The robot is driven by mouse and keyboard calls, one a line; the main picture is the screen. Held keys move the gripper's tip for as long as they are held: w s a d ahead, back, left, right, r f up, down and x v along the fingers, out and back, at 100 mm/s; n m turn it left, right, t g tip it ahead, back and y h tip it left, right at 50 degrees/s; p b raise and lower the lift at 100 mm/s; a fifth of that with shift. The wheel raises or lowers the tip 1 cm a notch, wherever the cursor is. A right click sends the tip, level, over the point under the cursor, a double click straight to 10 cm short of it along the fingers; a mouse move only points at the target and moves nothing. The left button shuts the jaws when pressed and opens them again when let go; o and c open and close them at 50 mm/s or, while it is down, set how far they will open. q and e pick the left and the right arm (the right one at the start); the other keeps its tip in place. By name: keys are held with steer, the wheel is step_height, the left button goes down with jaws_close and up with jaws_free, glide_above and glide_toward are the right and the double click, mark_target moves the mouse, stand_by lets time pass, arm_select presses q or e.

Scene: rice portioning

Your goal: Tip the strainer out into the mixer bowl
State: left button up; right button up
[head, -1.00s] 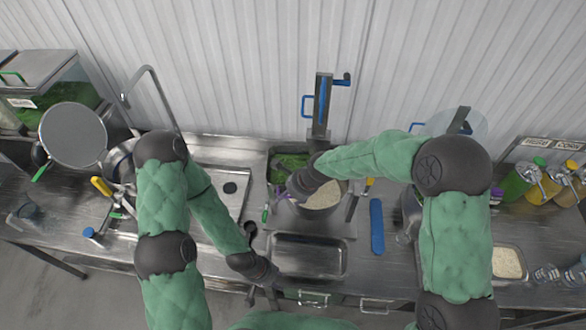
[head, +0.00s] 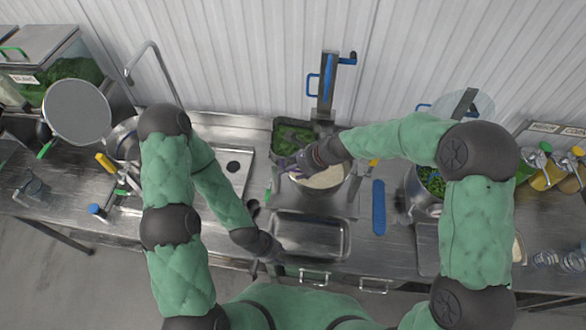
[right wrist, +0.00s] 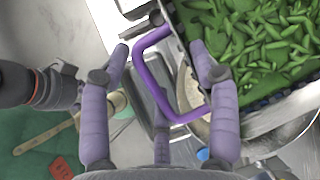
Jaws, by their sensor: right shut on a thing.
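The strainer (head: 291,137) is a dark rectangular basket of green pieces, behind and left of the mixer bowl in the head view. In the right wrist view the green pieces fill the strainer (right wrist: 247,88) at upper right. Its purple loop handle (right wrist: 155,75) lies between the fingers of my right gripper (right wrist: 162,52), which is shut on it. The mixer bowl (head: 322,188) holds pale rice and is partly hidden by my right gripper (head: 287,163). My left gripper (head: 264,268) is open and empty, low at the counter's front edge.
An empty metal tray (head: 310,252) lies in front of the mixer bowl. A blue-handled stand (head: 325,92) rises behind it. A blue strip (head: 378,207) and a pot with greens (head: 415,190) are to the right. A round lid (head: 77,112) stands at left.

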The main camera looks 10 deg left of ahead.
steer(key=r+y, duration=0.3)
steer(key=shift+w+d+y, duration=0.2)
steer(key=shift+d+y, duration=0.1)
steer(key=d+r+m+t+y+b, duration=0.1)
steer(key=d+r+m+y+b, duration=0.2)
steer(key=y+b, duration=0.8)
steer(key=shift+w+d+r+y+b, duration=0.4)
steer(key=shift+d+r, duration=0.8)
steer(key=shift+d, duration=0.8)
steer(key=shift+s, duration=0.15)
stand_by(0.6)
